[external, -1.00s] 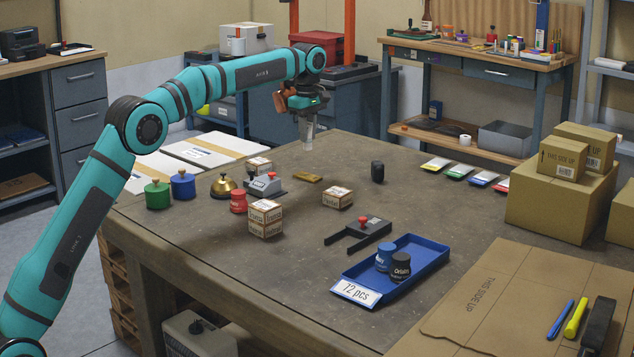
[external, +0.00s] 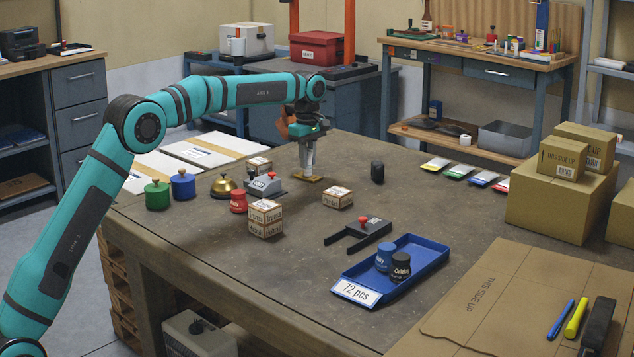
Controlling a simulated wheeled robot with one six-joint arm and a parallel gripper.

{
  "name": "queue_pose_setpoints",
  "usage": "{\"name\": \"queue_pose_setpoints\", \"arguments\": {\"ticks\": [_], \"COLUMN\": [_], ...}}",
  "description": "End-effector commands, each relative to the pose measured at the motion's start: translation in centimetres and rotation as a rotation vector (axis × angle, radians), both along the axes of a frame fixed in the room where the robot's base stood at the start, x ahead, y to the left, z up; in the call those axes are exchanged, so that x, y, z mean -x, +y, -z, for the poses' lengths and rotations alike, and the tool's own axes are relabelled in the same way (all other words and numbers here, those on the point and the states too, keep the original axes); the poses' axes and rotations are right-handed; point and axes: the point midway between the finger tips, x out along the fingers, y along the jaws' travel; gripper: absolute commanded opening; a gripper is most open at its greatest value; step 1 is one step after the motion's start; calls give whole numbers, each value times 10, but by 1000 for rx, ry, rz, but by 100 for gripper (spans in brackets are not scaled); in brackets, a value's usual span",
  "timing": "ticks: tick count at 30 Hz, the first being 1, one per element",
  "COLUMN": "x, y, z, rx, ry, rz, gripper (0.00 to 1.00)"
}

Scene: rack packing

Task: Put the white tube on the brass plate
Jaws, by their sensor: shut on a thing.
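My gripper (external: 308,140) is at the far side of the big work table, pointing straight down, and is shut on the white tube (external: 308,160). The tube looks pale grey-white and hangs upright below the jaws. The brass plate (external: 313,179), a small flat gold-coloured piece, lies on the table right under the tube. The tube's lower end is at the plate in the picture and hides part of it. I cannot tell whether it touches the plate or stops just above it.
A black cylinder (external: 377,171) stands to the right. A blue tray (external: 415,268) with two round pots is nearer the front. Table around the plate is mostly clear.

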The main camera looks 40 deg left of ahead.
Motion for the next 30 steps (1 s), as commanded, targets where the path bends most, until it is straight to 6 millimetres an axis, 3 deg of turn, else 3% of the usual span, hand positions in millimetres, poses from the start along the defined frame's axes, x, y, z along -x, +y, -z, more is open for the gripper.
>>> {"name": "queue_pose_setpoints", "arguments": {"ticks": [2, 3, 6, 19, 30], "x": [0, 0, 0, 0, 0], "y": [0, 0, 0, 0, 0], "z": [2, 2, 2, -8, -74], "rx": [0, 0, 0, 0, 0], "ry": [0, 0, 0, 0, -1], "rz": [0, 0, 0, 0, 0], "gripper": [0, 25, 43, 43, 43]}}
